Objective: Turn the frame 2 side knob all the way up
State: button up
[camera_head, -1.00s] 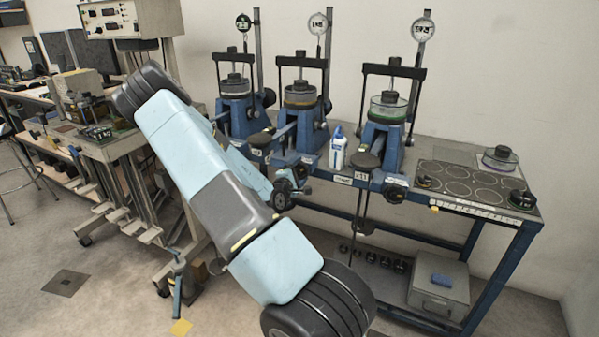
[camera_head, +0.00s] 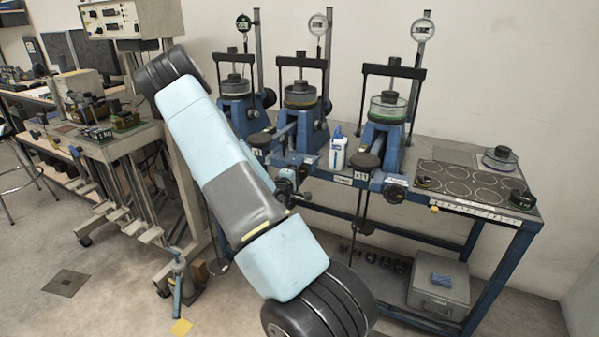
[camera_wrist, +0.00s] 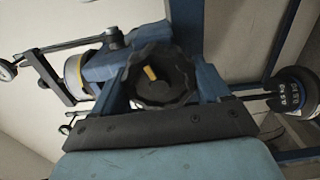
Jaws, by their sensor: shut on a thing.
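Three blue lever frames stand in a row on the bench. In the wrist view the black lobed side knob (camera_wrist: 160,76) sits straight ahead, on the blue frame body. A yellow mark on its face sits above and left of its centre. My gripper is shut on this knob. The dark edge of my gripper shows just below it, but the fingertips cannot be made out.
The right frame (camera_head: 387,115) and the left frame (camera_head: 236,95) flank the middle one. A white bottle (camera_head: 338,150) stands between the middle and right frames. A dark weight (camera_wrist: 292,90) hangs at the right of the wrist view. A grey box (camera_head: 438,288) lies under the bench (camera_head: 475,220).

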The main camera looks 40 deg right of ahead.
jog(key=shift+d+f+m, duration=0.1)
jog(key=shift+m, duration=0.4)
jog(key=o, duration=1.4)
jog(key=v, duration=0.6)
